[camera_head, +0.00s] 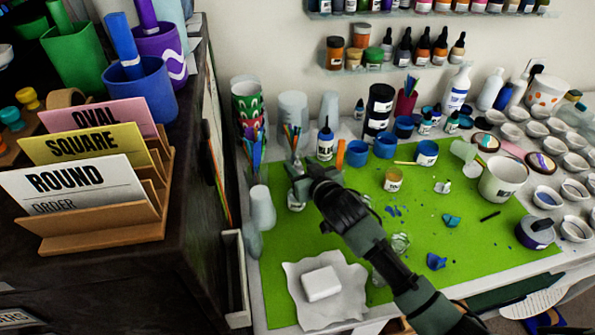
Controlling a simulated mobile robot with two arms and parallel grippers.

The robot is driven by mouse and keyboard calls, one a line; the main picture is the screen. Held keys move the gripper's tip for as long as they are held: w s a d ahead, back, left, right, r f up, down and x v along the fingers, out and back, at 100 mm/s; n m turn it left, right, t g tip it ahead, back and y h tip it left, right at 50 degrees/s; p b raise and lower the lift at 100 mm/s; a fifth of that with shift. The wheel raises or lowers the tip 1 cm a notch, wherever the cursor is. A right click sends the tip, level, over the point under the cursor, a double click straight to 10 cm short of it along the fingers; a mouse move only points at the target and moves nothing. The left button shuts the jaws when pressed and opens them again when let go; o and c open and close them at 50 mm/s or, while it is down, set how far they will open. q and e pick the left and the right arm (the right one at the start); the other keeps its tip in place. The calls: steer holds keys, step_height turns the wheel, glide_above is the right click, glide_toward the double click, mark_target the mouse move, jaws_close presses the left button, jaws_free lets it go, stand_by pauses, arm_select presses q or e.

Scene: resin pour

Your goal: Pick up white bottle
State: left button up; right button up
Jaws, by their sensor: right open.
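A tall white bottle (458,88) with a blue label stands upright at the back of the table, right of centre. A second, plain white bottle (490,90) stands to its right. My right gripper (296,175) is open over the left part of the green mat, well to the left of both bottles. My left gripper is not in view.
The green mat (480,262) holds a white cup (503,178), a yellowish jar (392,179) and blue scraps. Cups with sticks (294,143) stand behind the gripper. Several small white bowls (548,198) crowd the right. A dark cabinet with a card holder (100,225) is at left.

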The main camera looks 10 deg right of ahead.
mark_target(300, 171)
steer(key=shift+w, duration=0.1)
steer(key=shift+f, duration=0.1)
jaws_close()
stand_by(0.3)
step_height(300, 171, up, 20)
steer(key=b, duration=0.1)
stand_by(0.4)
